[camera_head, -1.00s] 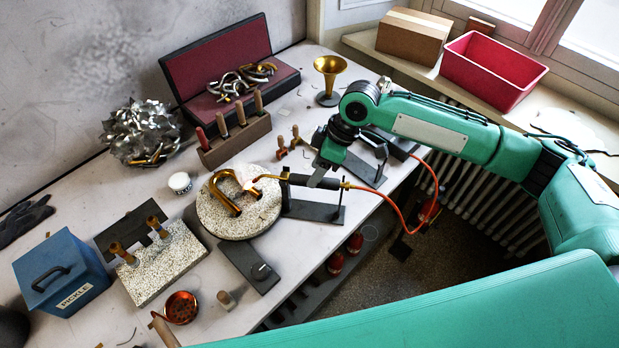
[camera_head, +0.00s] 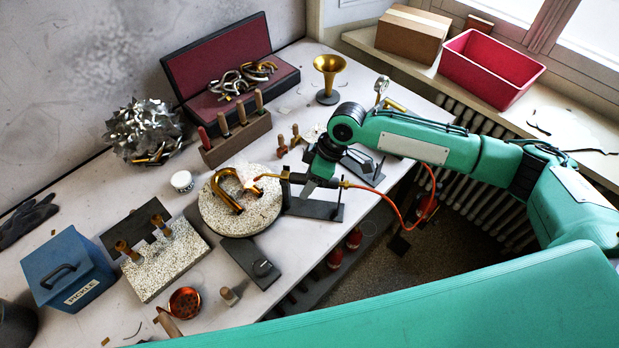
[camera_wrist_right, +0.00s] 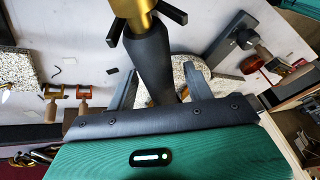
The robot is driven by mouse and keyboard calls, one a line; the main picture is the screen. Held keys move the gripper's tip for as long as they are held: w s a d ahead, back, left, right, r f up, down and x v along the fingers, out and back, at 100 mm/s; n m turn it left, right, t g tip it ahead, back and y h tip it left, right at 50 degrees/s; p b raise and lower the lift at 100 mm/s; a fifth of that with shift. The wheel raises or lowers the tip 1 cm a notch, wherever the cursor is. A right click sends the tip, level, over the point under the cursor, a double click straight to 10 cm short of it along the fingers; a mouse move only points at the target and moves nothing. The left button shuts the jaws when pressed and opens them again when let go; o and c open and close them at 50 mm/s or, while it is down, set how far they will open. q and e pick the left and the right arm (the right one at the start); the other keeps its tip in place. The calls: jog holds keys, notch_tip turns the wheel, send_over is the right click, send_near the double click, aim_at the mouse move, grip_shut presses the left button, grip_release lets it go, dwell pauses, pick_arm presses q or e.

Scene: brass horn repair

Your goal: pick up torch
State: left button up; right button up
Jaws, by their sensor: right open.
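The torch has a black handle (camera_head: 299,178), a brass nozzle end on its left and an orange hose (camera_head: 385,199) trailing from its right end. It rests on a dark stand (camera_head: 318,209) beside the round speckled block, where a brass U-shaped tube (camera_head: 228,195) lies. My right gripper (camera_head: 311,187) is at the torch handle from above. In the right wrist view, the black handle (camera_wrist_right: 152,62) passes between the open fingers of the right gripper (camera_wrist_right: 158,75), with the brass end (camera_wrist_right: 135,8) beyond them. I cannot tell whether the fingers touch it. My left gripper is out of view.
A wooden rack of tools (camera_head: 236,140) and a brass bell (camera_head: 328,75) stand behind the torch. A speckled block with brass pegs (camera_head: 170,262) and a blue pickle box (camera_head: 66,270) stand at the left. A red bin (camera_head: 490,68) is on the sill.

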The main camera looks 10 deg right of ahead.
dwell(0.3)
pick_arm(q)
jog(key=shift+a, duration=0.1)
pick_arm(e)
jog(key=c, duration=1.1)
jog(key=shift+o, duration=0.2)
